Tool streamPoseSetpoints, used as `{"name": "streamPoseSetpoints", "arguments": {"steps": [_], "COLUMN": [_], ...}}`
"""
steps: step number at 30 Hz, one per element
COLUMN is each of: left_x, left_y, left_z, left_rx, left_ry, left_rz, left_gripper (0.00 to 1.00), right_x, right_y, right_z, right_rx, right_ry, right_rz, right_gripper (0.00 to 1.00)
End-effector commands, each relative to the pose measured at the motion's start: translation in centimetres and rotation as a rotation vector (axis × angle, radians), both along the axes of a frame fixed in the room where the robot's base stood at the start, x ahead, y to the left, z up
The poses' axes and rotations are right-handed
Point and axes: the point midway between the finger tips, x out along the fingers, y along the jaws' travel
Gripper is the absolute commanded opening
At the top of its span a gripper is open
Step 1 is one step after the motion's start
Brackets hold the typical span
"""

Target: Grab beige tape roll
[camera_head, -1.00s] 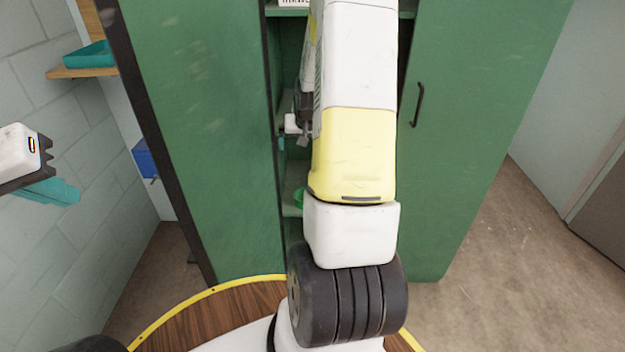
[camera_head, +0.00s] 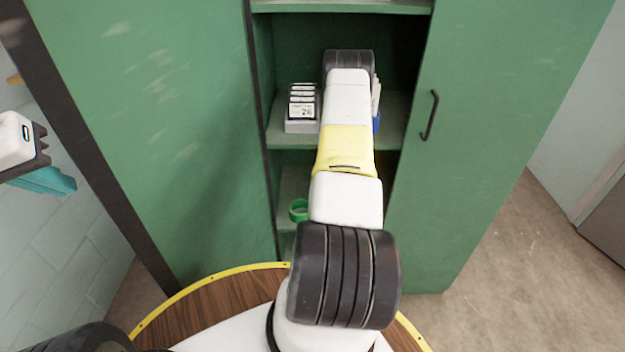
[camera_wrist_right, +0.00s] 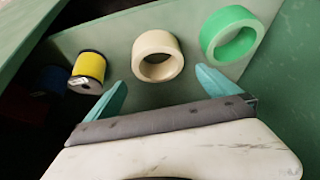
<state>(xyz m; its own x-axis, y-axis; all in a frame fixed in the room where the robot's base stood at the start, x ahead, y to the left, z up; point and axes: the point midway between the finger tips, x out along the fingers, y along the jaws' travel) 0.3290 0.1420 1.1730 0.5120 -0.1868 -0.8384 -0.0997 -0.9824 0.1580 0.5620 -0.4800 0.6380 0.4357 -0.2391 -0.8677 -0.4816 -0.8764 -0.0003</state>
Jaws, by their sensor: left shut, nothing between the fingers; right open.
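The beige tape roll (camera_wrist_right: 160,74) lies on a shelf in the right wrist view, just ahead of my right gripper. My right gripper (camera_wrist_right: 160,88) is open, with one teal finger on each side of the roll's near edge; nothing is held. In the head view my right arm reaches into the green cabinet and hides its own gripper; the beige roll is not visible there.
A green tape roll (camera_wrist_right: 240,56) sits right of the beige one. A yellow spool (camera_wrist_right: 88,66) and a blue spool (camera_wrist_right: 52,79) stand to the left. In the head view, cabinet doors (camera_head: 490,130) flank the shelves, and a box of cards (camera_head: 302,110) sits on an upper shelf.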

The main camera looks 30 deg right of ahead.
Motion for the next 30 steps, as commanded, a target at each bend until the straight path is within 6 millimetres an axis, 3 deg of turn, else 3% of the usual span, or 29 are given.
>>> {"name": "streamPoseSetpoints", "arguments": {"steps": [19,28,30], "left_x": [0.0,0.0,0.0], "left_y": [0.0,0.0,0.0], "left_z": [0.0,0.0,0.0], "left_rx": [0.0,0.0,0.0], "left_ry": [0.0,0.0,0.0], "left_rz": [0.0,0.0,0.0], "left_gripper": [0.0,0.0,0.0], "right_x": [2.6,2.9,2.9], "right_y": [-1.7,-1.9,-1.9], "right_z": [-6.9,-7.3,-7.3], "right_rx": [0.001,0.0,0.0], "right_ry": [0.001,0.001,0.001], "right_rz": [-0.001,-0.001,-0.001], "right_gripper": [1.0,1.0,0.9]}}
